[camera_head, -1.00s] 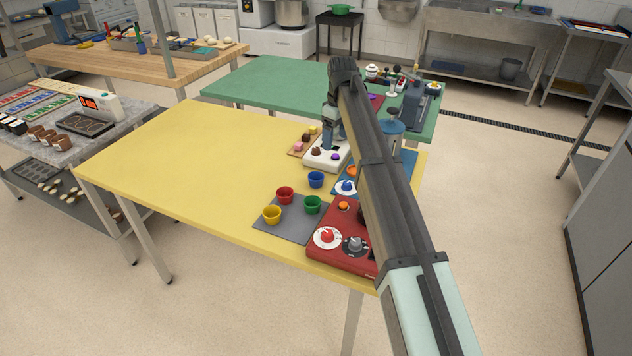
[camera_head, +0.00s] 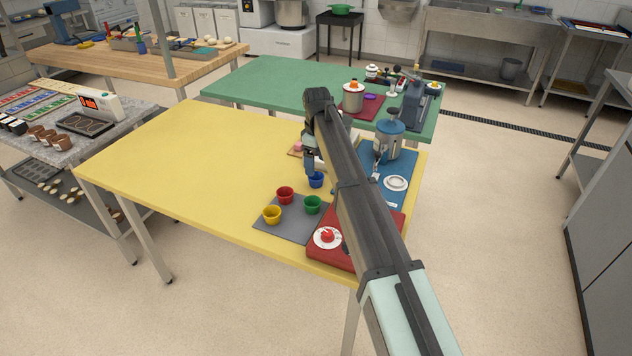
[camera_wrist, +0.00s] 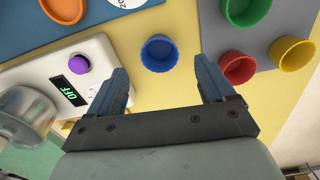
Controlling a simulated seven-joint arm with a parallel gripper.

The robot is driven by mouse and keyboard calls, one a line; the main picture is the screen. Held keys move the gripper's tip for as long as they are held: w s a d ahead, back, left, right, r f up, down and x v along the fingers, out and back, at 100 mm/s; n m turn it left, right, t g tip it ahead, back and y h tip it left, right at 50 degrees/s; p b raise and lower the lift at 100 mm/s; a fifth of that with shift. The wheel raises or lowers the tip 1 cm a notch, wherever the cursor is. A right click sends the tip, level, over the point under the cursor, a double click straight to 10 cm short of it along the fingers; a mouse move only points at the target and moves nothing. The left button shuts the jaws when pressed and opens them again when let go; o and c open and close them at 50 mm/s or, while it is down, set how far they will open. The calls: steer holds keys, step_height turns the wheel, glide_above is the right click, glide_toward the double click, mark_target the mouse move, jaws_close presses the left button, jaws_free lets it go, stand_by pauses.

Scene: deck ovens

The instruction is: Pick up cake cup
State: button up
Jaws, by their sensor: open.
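Several small cake cups stand open side up. The red cup (camera_head: 285,194), yellow cup (camera_head: 272,214) and green cup (camera_head: 312,204) are on a grey mat (camera_head: 290,228). The blue cup (camera_head: 316,180) is on the bare yellow table just behind the mat. In the wrist view the blue cup (camera_wrist: 159,53) appears between my open fingertips and looks empty. My gripper (camera_wrist: 162,68) points down above it and holds nothing. In the head view my gripper (camera_head: 313,170) partly covers the blue cup. I cannot tell how much height separates them.
A white scale (camera_wrist: 92,75) reading OFF, with a purple knob, lies left of my gripper in the wrist view. A red control panel (camera_head: 330,255) and a blue mat (camera_head: 405,170) lie at the right. The yellow table (camera_head: 190,170) is clear on the left.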

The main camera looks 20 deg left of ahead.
mark_target(316, 173)
steer(key=shift+w+a+f, duration=0.1)
steer(key=shift+f, duration=2.65)
steer(key=shift+c, duration=0.3)
steer(key=c, duration=1)
